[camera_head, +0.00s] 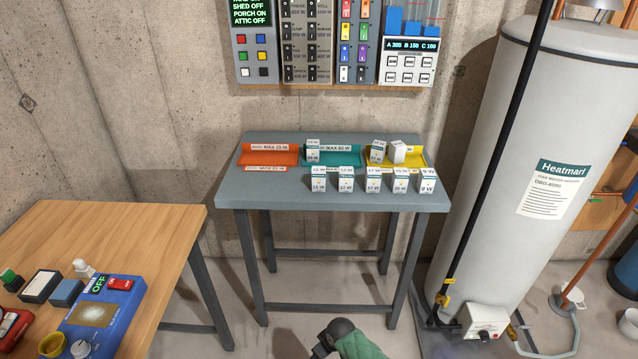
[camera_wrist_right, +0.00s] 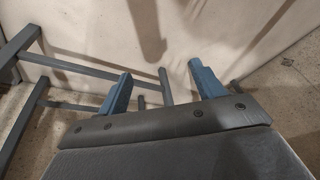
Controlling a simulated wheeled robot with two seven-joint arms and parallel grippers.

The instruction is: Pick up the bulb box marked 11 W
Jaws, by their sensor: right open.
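Several small white-and-teal bulb boxes stand in a row along the front of the grey table in the head view. Their wattage print is tiny. The leftmost front box (camera_head: 318,181) seems to read 11 W, but I cannot be sure. Other boxes stand in the teal tray (camera_head: 349,162) and the yellow tray (camera_head: 418,153); one white box (camera_head: 397,152) in the yellow tray is tilted. My right gripper (camera_wrist_right: 160,88) shows in the right wrist view with its two blue fingers wide apart and nothing between them. No bulb box shows there. My left gripper is not in view.
An orange tray (camera_head: 268,157), empty, lies at the table's left. A switch panel (camera_head: 360,40) hangs above the grey table (camera_head: 262,195). A wooden table (camera_head: 150,230) with devices stands at left, a tall grey water heater (camera_head: 510,140) at right.

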